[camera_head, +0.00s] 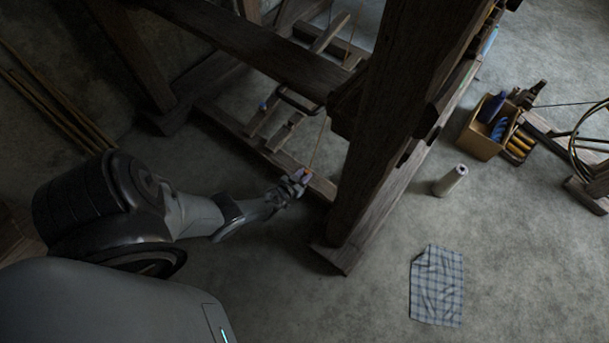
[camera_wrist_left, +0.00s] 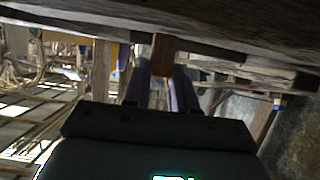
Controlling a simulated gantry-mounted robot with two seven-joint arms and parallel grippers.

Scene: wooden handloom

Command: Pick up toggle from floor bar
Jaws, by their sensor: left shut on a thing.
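My left gripper (camera_head: 297,180) is low beneath the loom, at the floor bar (camera_head: 323,186) near the foot of the big post. Its fingers are shut on a small brown wooden toggle. The toggle (camera_wrist_left: 162,50) shows between the two fingers in the left wrist view, where the left gripper (camera_wrist_left: 163,72) points at a dark beam. In the head view the fingers mostly cover the toggle. A thin cord (camera_head: 318,143) rises from close to the gripper. I cannot tell whether the toggle touches the bar. My right gripper is not in view.
The thick loom post (camera_head: 385,130) stands just right of the gripper, and treadles (camera_head: 284,132) lie behind it. A thread cone (camera_head: 450,181), a cardboard box (camera_head: 482,133) and a checked cloth (camera_head: 437,285) are on the floor at right.

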